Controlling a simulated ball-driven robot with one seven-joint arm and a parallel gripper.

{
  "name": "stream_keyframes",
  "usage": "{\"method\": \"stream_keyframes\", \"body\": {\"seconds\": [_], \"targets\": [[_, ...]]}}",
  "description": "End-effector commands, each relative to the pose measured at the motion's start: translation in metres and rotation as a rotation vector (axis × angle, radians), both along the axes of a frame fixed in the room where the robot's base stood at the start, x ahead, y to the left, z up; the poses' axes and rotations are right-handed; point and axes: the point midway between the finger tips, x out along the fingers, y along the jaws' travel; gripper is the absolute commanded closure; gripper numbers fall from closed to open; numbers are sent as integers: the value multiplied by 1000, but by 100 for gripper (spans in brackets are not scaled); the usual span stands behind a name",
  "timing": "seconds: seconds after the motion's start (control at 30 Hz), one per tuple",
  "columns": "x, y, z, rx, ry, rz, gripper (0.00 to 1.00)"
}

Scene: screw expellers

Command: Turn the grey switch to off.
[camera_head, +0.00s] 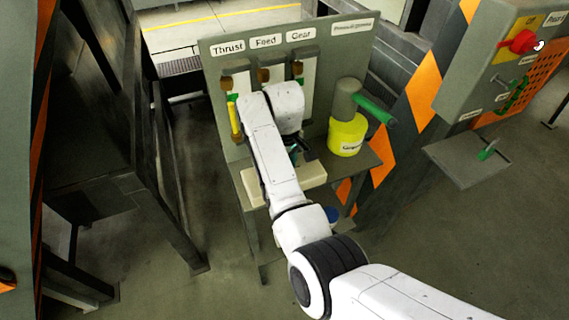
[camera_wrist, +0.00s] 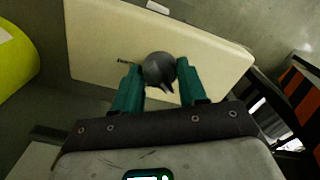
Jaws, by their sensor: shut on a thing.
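The grey switch (camera_wrist: 158,66) is a dark round knob with a small pointed tip, on a cream box (camera_wrist: 100,45) in the wrist view. Its tip points down and slightly right in that view. My gripper (camera_wrist: 157,73) has its two teal fingers on either side of the knob and is shut on it. A small dark label sits just left of the knob, too blurred to read. In the head view the cream box (camera_head: 314,176) is on the bench below the panel. My arm hides the switch there, and the gripper shows only in part.
A yellow bucket (camera_head: 346,135) with a grey and green tool stands right of the box. Behind is a panel (camera_head: 222,57) labelled Thrust, Feed and Gear, with a yellow handle (camera_head: 233,118). A grey control box with a red switch (camera_head: 522,42) is at upper right.

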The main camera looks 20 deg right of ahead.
Motion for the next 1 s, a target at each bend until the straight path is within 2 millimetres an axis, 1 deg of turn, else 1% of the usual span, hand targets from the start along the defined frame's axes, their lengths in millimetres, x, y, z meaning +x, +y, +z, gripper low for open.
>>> {"method": "stream_keyframes", "body": {"seconds": [0.2, 0.5, 0.73, 1.0], "targets": [[0, 0, 0, 0, -2, 182, 89], [1, 0, 1, 1, -2, 353, 89], [1, 1, 1, 1, -3, 413, 89], [1, 1, 1, 1, -3, 428, 89]]}}
